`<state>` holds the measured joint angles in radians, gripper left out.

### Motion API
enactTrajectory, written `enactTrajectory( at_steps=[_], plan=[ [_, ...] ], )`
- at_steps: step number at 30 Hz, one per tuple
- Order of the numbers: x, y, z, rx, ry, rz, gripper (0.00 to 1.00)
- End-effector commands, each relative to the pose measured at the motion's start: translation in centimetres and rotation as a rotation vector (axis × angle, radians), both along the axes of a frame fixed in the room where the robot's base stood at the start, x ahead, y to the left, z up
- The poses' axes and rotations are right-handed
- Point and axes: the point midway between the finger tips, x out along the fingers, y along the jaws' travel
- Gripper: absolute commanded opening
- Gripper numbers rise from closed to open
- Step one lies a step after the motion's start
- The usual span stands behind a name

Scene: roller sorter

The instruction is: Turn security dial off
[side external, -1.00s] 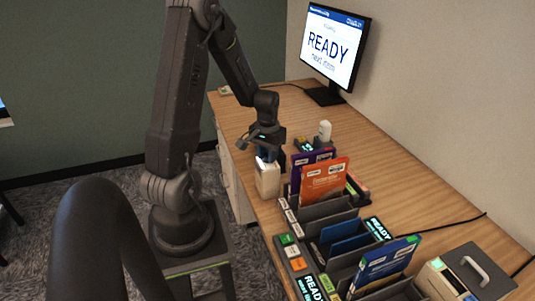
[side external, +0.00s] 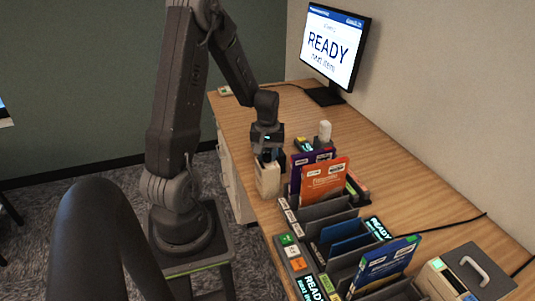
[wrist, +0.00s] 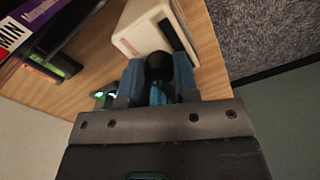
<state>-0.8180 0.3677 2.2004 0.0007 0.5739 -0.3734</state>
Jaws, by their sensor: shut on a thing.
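A cream-white box (side external: 267,181) stands at the near left edge of the desk, left of the upright folders. In the wrist view, the box (wrist: 139,30) shows close up, with a dark slot along one side. My gripper (side external: 268,156) points down at the box's top end. In the wrist view, my gripper (wrist: 160,82) has its blue fingers on either side of a dark round knob (wrist: 159,66), shut on it. This knob seems to be the security dial. Its marking and setting are hidden by the fingers.
Purple and orange folders (side external: 323,181) stand in a dark rack just right of the box. A monitor (side external: 334,44) reading READY is at the back. The desk (side external: 400,165) is clear toward the wall.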

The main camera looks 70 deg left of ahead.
Motion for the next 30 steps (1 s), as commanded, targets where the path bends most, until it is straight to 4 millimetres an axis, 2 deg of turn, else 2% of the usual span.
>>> enactTrajectory(
  at_steps=[9, 10, 18, 26, 30],
  plan=[
    [0.1, 0.0, 0.1, 0.001, -0.003, 0.005, 0.04],
    [0.1, 0.0, 0.1, 0.001, -0.003, 0.005, 0.29],
    [0.0, 0.0, 0.0, 0.001, -0.001, 0.004, 0.54],
    [0.0, 0.0, 0.2, 0.001, -0.001, 0.003, 0.54],
    [0.1, 0.1, 1.5, 0.003, -0.003, 0.003, 0.54]
  ],
)
